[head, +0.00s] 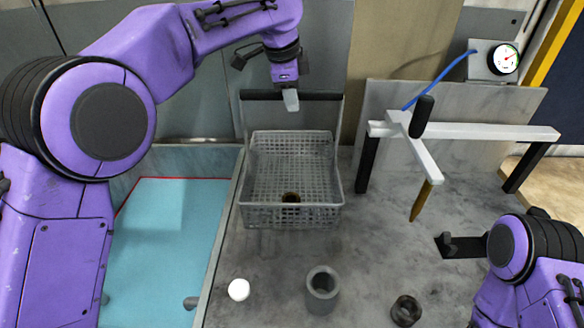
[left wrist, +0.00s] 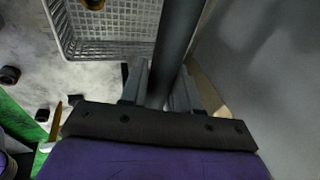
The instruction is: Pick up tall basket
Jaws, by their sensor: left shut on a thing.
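The tall basket (head: 292,216) is a light grey mesh basket with a raised back frame and a dark handle bar (head: 320,97) across its top. It appears to stand on the grey worktop, in the middle of the head view.
A grey hollow cylinder (head: 322,289), a white round knob (head: 239,290) and a dark ring (head: 405,310) stand in front. A white-topped stand (head: 480,131) with a gauge (head: 504,59) behind is to the right. A blue-floored tray (head: 165,250) lies left.

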